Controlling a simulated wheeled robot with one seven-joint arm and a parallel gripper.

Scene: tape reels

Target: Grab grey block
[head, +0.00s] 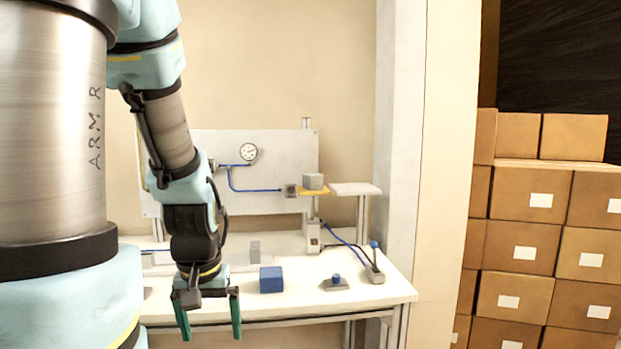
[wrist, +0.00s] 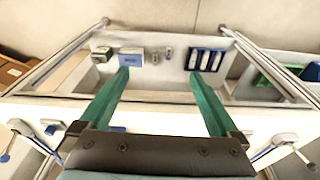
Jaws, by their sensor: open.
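A grey block (head: 313,181) sits on a small yellow plate (head: 314,192) raised above the back of the white table (head: 300,314). A second, upright grey block (head: 255,250) stands lower, on the table behind a blue block (head: 271,279). My gripper (head: 210,318) points down at the table's front edge, left of the blue block, with its green fingers apart and nothing between them. In the wrist view my gripper (wrist: 158,80) is also open and empty. I cannot tell a grey block for sure in that view.
A white plate (head: 356,189) is beside the yellow one. A panel with a gauge (head: 249,152) stands behind. A blue-knobbed lever (head: 374,262) and a button base (head: 334,284) are at the table's right. Cardboard boxes (head: 516,246) stack beyond the pillar (head: 442,180).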

